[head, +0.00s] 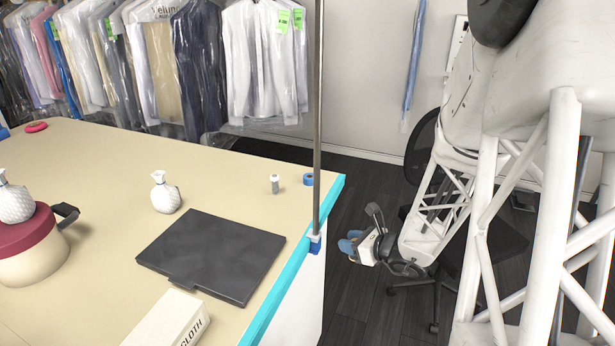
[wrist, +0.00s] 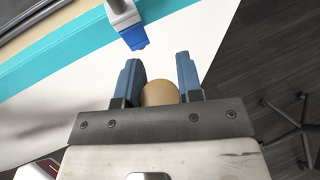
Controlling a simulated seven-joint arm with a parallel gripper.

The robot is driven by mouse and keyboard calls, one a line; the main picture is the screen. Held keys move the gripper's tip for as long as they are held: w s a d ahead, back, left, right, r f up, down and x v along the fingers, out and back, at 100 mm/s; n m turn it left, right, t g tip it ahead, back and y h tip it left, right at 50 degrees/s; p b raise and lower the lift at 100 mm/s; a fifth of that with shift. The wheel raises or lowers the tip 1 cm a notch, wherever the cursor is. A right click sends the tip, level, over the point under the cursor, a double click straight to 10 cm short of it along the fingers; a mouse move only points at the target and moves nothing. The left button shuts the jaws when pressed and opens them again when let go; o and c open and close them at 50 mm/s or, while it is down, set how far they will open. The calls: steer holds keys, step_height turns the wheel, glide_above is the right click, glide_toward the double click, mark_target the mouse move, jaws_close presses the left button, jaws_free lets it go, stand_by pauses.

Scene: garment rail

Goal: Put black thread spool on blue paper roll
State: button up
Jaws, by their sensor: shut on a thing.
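My gripper (wrist: 160,75) has a round tan thing (wrist: 160,93) between its two blue fingers and is shut on it. This may be the flange end of the thread spool; no black thread shows on it. In the head view my gripper (head: 352,243) hangs off the table's right side, above the dark floor, and the held thing cannot be made out there. A small blue roll (head: 308,180), likely the blue paper roll, sits at the table's far right corner, just left of the upright pole. No other black spool shows on the table.
The pole (head: 318,120) is clamped to the table's turquoise edge (head: 290,275). A small grey-white bottle (head: 275,184) stands left of the blue roll. An office chair (head: 422,150) stands behind my arm.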

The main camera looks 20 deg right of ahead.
steer(key=d+f+m+t+h, duration=0.15)
steer(key=d+f, duration=0.35)
steer(key=d, duration=0.5)
steer(key=w+a+r+n+g+y, duration=0.4)
steer(key=w+a+r+n+y, duration=0.2)
steer(key=w+a+r, duration=0.7)
steer(key=w+r, duration=0.3)
steer(key=r, duration=0.1)
steer(key=shift+w+a+r+g, duration=0.2)
steer(key=shift+w+a+g, duration=0.05)
steer(key=shift+g, duration=0.1)
steer(key=shift+w, duration=0.1)
glide_above(305, 175)
steer(key=shift+f, duration=0.8)
steer(key=shift+f, duration=1.75)
steer(key=shift+f, duration=0.1)
